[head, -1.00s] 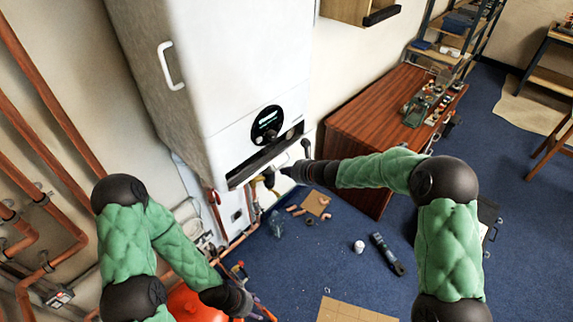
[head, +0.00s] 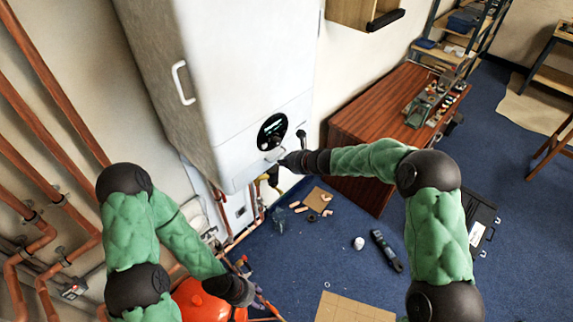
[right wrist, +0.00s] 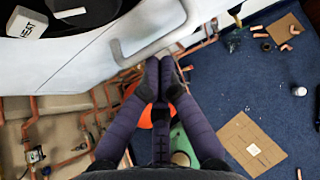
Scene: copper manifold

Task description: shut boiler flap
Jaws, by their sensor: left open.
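The boiler (head: 215,75) is a tall white cabinet on the wall. Its flap (head: 245,160) is the white lower front panel below the round dark dial, and it looks up flush or nearly so; no dark gap shows. The flap's pale handle (right wrist: 155,40) shows in the right wrist view. My right gripper (head: 285,165) is at the flap's right part, its fingertips (right wrist: 159,66) together just below the handle, with nothing visible between them. Whether they touch the flap is unclear. My left gripper (head: 243,292) is low, away from the flap, over a red tank.
The red tank (head: 195,300) stands at the lower left beside copper pipes (head: 45,165) on the wall. A wooden cabinet (head: 365,140) stands right of the boiler. Cardboard (head: 350,310), a white cup-like item (head: 359,243) and pipe fittings lie on the blue floor.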

